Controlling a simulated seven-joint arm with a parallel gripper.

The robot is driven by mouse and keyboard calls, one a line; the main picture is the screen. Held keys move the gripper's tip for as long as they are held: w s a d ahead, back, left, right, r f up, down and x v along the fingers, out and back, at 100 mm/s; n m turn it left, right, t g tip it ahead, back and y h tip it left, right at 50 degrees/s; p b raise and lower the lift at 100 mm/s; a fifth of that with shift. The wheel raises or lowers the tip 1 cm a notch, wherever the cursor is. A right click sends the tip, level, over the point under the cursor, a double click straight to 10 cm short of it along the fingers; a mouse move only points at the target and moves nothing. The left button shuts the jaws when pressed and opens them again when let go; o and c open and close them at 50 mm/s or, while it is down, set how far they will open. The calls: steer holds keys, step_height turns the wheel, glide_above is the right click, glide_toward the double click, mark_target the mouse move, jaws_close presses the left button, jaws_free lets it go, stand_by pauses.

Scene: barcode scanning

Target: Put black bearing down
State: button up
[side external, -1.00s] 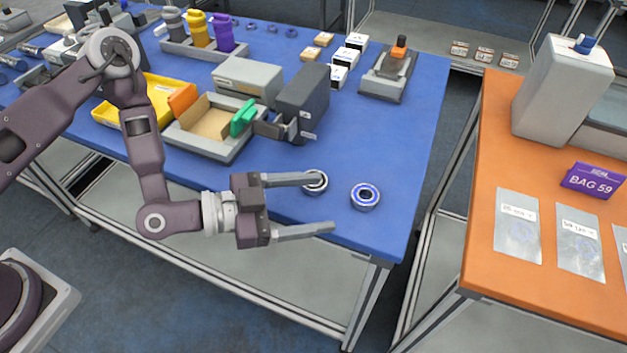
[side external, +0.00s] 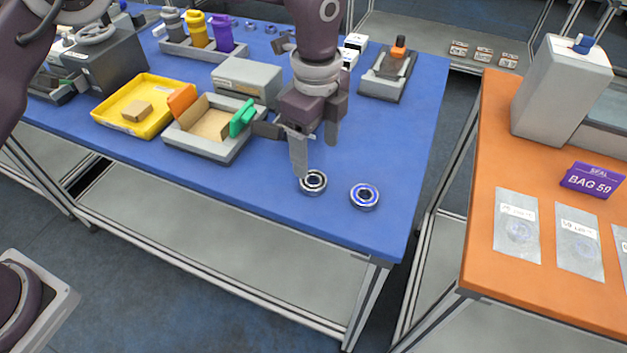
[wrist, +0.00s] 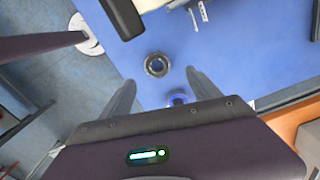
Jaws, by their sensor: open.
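The black bearing (side external: 313,182) lies flat on the blue table near its front edge; it also shows in the wrist view (wrist: 156,64). A bearing with a blue ring (side external: 365,196) lies to its right, and in the wrist view (wrist: 178,98) it is partly hidden by my gripper body. My gripper (side external: 316,160) points down, open and empty, with one finger overlapping the black bearing's upper left edge in the side view. In the wrist view the black bearing appears beyond my gripper's fingertips (wrist: 161,75). I cannot tell whether a finger touches it.
A grey box with cardboard and a green part (side external: 243,118) stands left of my gripper, beside a yellow tray (side external: 120,117). A grey-black stand (side external: 385,84) is behind right. The blue table's front right (side external: 375,235) is clear. An orange table (side external: 480,200) stands right.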

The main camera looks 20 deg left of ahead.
mark_target(314, 180)
steer(key=f, duration=0.7)
steer(key=shift+s+a, duration=0.15)
steer(key=shift+s, duration=0.05)
steer(key=shift+r, duration=0.1)
jaws_close()
